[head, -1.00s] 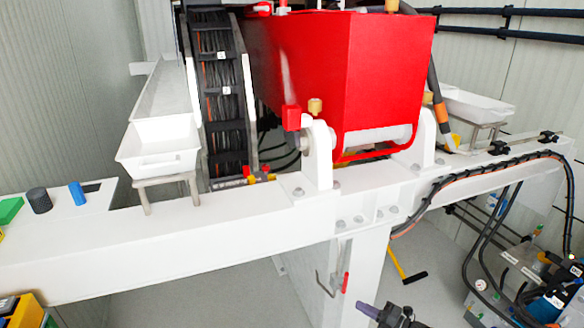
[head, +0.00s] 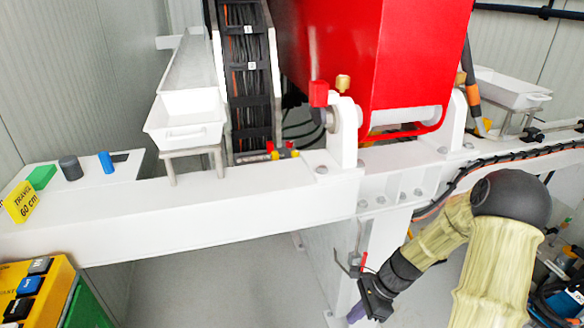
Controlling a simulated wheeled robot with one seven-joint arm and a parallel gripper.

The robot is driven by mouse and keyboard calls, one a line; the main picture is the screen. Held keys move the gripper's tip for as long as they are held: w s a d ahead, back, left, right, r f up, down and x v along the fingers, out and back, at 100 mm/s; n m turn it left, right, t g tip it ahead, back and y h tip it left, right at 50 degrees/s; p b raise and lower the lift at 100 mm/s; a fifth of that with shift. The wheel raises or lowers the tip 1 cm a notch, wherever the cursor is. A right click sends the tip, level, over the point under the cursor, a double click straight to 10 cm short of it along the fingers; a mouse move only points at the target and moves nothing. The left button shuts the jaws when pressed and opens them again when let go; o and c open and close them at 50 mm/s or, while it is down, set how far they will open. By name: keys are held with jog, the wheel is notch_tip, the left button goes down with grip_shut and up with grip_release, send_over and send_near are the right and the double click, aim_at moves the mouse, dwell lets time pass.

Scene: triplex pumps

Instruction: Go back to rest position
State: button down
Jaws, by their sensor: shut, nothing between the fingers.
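My gripper (head: 357,311) is at the lower middle of the head view, in front of the white support leg. It points down and to the left, with its purplish fingertips at the bottom edge of the picture. It is shut and holds nothing that shows. My arm, in a pale yellow cover with a black rounded joint, bends above and to the right of it.
A white beam (head: 250,205) crosses the view, carrying a red machine body (head: 385,50) and a white tray (head: 186,120). A thin rod with a red part (head: 363,262) hangs close by my gripper. A yellow button box (head: 30,290) stands lower left. Open floor (head: 230,285) lies left of the leg.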

jog(key=s+r+n+t+h, duration=0.2)
jog(key=s+r+n+h, duration=0.15)
jog(key=r+n, duration=0.45)
jog(key=s+r+n+t+h, duration=0.2)
jog(key=s+r+n, duration=0.3)
jog(key=r+n, duration=0.3)
notch_tip(320, 180, up, 16)
jog(key=n+p, duration=0.1)
jog(key=p, duration=1.5)
jog(key=shift+s+a+f, duration=0.15)
jog(key=shift+a+f, duration=0.1)
jog(key=shift+a, duration=0.2)
jog(key=shift+f, duration=0.1)
